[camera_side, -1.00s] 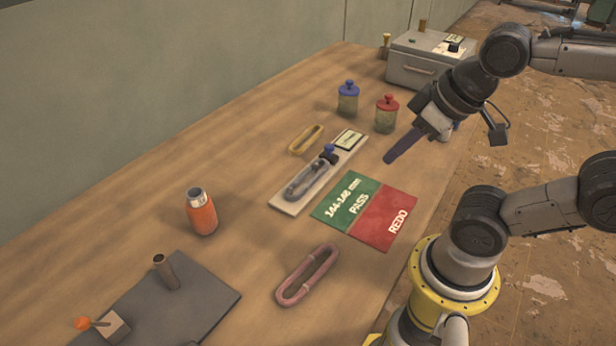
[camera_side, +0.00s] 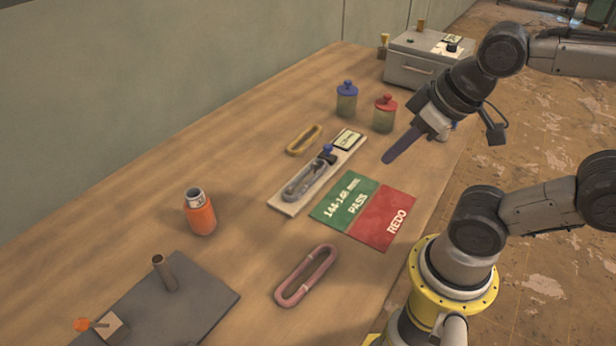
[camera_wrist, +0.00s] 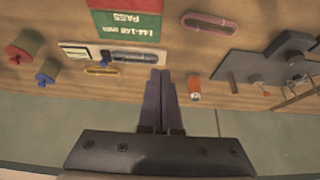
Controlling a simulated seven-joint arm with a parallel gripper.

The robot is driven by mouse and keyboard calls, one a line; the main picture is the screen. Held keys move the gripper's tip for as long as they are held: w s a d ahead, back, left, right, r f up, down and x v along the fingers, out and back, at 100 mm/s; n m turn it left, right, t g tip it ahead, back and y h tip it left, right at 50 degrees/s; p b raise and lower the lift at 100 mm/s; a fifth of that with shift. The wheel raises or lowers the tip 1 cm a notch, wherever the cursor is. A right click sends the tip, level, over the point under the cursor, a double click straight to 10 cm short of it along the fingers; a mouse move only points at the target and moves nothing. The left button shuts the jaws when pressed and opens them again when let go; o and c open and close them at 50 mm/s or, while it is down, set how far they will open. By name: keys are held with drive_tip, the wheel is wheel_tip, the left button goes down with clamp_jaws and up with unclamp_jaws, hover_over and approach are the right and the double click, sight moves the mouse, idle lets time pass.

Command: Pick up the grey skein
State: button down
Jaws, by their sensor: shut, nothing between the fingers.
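The grey skein (camera_side: 304,180) is an oblong loop lying on a pale narrow board (camera_side: 290,207) in the middle of the table. It also shows in the wrist view (camera_wrist: 134,57), beyond my fingertips. My gripper (camera_side: 387,160) is shut and empty, held above the table to the right of the board and apart from the skein. In the wrist view its two dark fingers (camera_wrist: 160,73) lie side by side with nothing between them.
A green and red PASS/REDO mat (camera_side: 365,210) lies beside the board. A yellow skein (camera_side: 304,140) and a pink skein (camera_side: 305,275) lie on the table. An orange bottle (camera_side: 201,214), blue-lidded jar (camera_side: 347,103), red-lidded jar (camera_side: 384,116) and grey case (camera_side: 420,67) stand around.

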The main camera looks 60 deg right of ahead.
idle(0.3)
drive_tip(key=c, duration=1.1)
unclamp_jaws()
